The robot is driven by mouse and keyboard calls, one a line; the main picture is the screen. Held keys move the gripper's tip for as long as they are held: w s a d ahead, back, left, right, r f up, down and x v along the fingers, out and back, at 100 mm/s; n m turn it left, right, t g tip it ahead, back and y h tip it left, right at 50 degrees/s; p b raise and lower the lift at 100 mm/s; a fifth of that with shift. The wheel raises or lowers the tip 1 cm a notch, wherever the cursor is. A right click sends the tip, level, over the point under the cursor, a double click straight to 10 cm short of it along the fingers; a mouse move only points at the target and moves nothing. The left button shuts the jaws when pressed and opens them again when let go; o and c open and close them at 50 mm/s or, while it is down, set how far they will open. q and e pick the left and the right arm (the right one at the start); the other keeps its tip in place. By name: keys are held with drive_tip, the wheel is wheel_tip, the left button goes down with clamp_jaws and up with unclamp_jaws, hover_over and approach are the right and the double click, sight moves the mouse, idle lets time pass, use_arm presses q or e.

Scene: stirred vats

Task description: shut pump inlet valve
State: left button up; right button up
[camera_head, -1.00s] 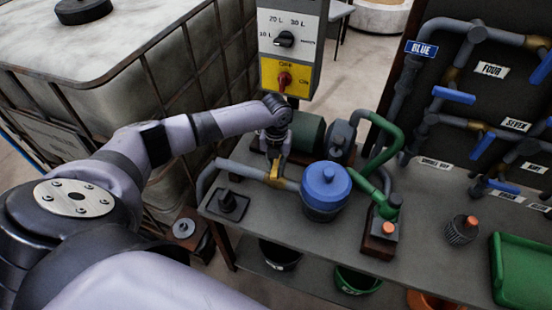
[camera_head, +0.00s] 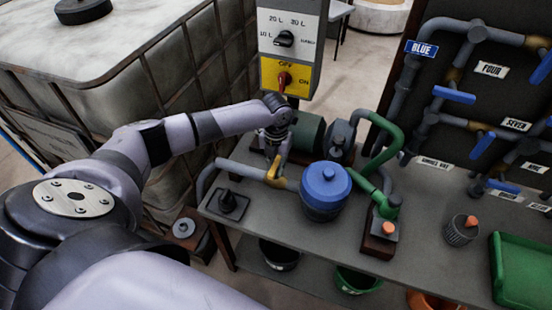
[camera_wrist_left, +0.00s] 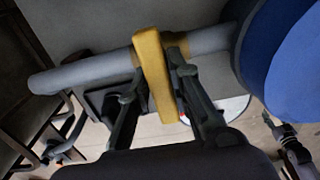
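The pump inlet valve has a yellow lever (camera_head: 276,170) on the grey inlet pipe (camera_head: 240,169), left of the blue-lidded round housing (camera_head: 322,190). In the left wrist view the yellow lever (camera_wrist_left: 157,80) stands across the grey pipe (camera_wrist_left: 90,72), at an angle to it. My left gripper (camera_wrist_left: 158,62) has one finger on each side of the lever, with the fingertips drawn in close against it. In the head view the left gripper (camera_head: 279,150) reaches down on the lever from above and partly hides it.
A switch box (camera_head: 287,45) with a dial and a red knob stands behind the bench. Green hoses (camera_head: 385,150) and a motor (camera_head: 308,132) are close to the gripper's right. A large caged tank (camera_head: 150,90) is at the left. A green tray (camera_head: 522,270) lies at the right.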

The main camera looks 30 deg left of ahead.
sight(276, 164)
use_arm(q)
drive_tip(key=o, duration=0.4)
drive_tip(key=shift+r, duration=0.1)
wheel_tip(276, 164, up, 12)
drive_tip(key=shift+f, duration=0.1)
idle(0.4)
drive_tip(key=shift+f, duration=0.1)
idle(0.4)
